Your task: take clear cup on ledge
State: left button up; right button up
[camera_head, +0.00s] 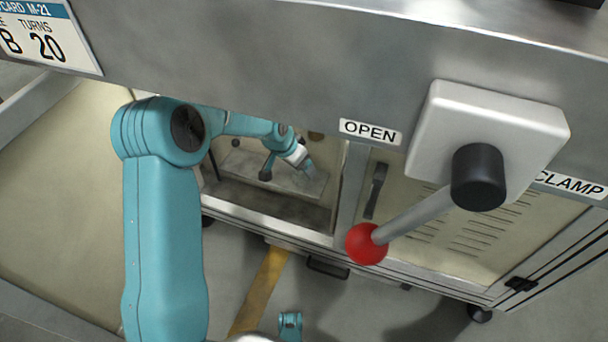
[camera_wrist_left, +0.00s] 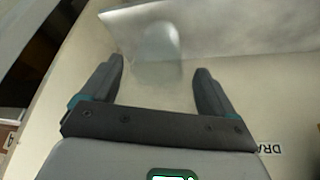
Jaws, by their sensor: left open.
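The clear cup (camera_wrist_left: 160,42) shows in the left wrist view as a pale, see-through rounded shape, blurred against the light ledge (camera_wrist_left: 225,32). My left gripper (camera_wrist_left: 159,66) is open, with one dark finger on each side of the cup's line and the cup just ahead, beyond the fingertips. Nothing is held between the fingers. In the head view my left arm reaches under a metal panel, and the left gripper (camera_head: 309,167) is small inside the machine's opening. I cannot make out the cup there. My right gripper is not in view.
A metal panel (camera_head: 300,50) hangs over the opening. To the right, a lever with a red ball knob (camera_head: 366,244) sits on a white housing (camera_head: 485,130) between the OPEN label (camera_head: 370,132) and the CLAMP label (camera_head: 572,185). A label (camera_wrist_left: 268,149) shows at the lower right in the wrist view.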

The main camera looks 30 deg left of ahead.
pick_arm(q)
jog(key=b+x, duration=0.2)
jog(key=x, duration=0.2)
jog(key=shift+d+f, duration=0.1)
jog(key=shift+f, duration=0.3)
jog(key=shift+r, duration=0.2)
jog(key=c, duration=1)
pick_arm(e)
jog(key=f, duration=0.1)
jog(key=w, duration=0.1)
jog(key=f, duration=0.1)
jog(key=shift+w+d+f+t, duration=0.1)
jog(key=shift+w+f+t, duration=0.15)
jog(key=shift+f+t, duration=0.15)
pick_arm(q)
jog(key=shift+c, duration=0.2)
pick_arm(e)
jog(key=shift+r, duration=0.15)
